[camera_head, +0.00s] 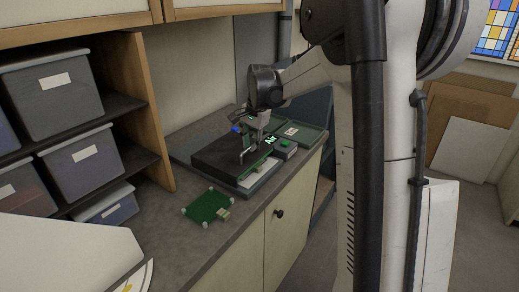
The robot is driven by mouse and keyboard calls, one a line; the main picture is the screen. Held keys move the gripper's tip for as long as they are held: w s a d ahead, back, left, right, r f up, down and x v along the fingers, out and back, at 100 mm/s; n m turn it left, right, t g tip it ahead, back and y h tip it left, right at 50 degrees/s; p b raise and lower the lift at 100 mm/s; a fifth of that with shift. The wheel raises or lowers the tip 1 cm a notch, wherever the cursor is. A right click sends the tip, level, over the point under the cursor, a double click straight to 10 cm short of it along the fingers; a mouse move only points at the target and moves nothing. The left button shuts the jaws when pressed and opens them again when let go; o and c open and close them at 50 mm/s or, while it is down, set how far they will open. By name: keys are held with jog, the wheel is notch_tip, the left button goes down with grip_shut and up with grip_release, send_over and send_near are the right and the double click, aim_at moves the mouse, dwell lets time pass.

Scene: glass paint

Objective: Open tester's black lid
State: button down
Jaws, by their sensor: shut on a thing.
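The tester's black lid (222,153) is a dark flat slab on the tester's grey base (262,183), on the counter. My gripper (245,156) points down from the arm above the lid's right front part. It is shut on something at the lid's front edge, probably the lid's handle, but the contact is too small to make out. The lid looks flat or nearly flat on the base. A green board edge and a pale strip show along the tester's front right side.
A green circuit board (207,206) with white corner pieces lies on the counter (190,240) in front of the tester. A small box with a green button (286,147) and a green tray (303,133) stand to the right. Shelves with grey bins (82,165) are at left.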

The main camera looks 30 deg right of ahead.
jog(key=b, duration=0.1)
send_over(218, 144)
jog(key=s, duration=0.1)
jog(key=shift+s+d, duration=0.15)
jog(key=shift+d, duration=0.1)
jog(key=c, duration=1.8)
grip_release()
jog(key=r, duration=0.4)
jog(key=s+r, duration=0.1)
jog(key=r, duration=0.3)
jog(key=s+d+r, duration=0.1)
jog(key=r, duration=0.3)
jog(key=shift+s, duration=0.1)
